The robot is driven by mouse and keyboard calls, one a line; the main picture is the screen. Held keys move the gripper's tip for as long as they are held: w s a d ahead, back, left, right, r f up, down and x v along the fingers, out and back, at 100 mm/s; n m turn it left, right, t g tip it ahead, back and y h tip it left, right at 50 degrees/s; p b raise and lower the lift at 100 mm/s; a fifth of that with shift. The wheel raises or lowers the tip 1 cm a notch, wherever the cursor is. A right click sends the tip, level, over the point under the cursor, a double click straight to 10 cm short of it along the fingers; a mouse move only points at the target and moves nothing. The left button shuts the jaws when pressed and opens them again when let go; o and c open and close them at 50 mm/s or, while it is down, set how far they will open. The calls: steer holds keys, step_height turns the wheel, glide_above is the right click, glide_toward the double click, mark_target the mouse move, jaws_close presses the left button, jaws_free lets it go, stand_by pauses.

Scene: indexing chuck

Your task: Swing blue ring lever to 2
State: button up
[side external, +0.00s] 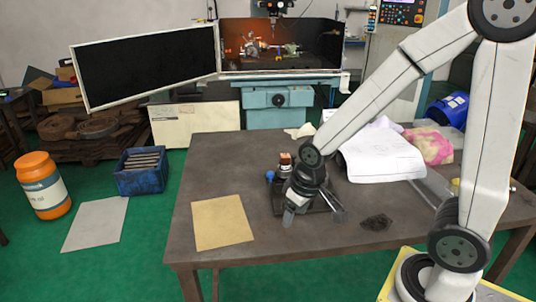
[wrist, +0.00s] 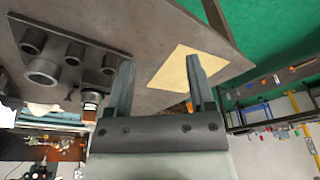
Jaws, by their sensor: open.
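The indexing chuck stands on a dark base plate (side external: 277,196) on the table, largely hidden behind my wrist in the side view. A small blue knob (side external: 270,175), likely the end of the blue ring lever, shows at its left. A copper-brown piece (side external: 285,159) tops the dark body. My gripper (side external: 313,212) is in front of the chuck with its fingers spread. In the wrist view my gripper (wrist: 159,60) is open with nothing between the fingers. The blue lever and the position marks cannot be made out there.
A tan sheet (side external: 222,222) lies on the table (side external: 215,165) at left. A dark crumpled piece (side external: 376,222) lies at right, with white papers (side external: 380,155) behind. The wrist view shows a plate with several grey cylinders (wrist: 43,72) at left. The table's front is mostly clear.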

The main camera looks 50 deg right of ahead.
steer(key=w+d+r+m+g, duration=0.15)
steer(key=w+d+m, duration=0.35)
steer(key=w, duration=0.6)
steer(key=m, duration=0.3)
glide_toward(271, 172)
steer(key=shift+w+a+f+g, duration=0.1)
steer(key=shift+a+f+g, duration=0.25)
steer(key=shift+a+f, duration=0.3)
steer(key=shift+w+d, duration=0.3)
steer(key=shift+d, duration=0.2)
steer(key=shift+f, duration=3.85)
jaws_close()
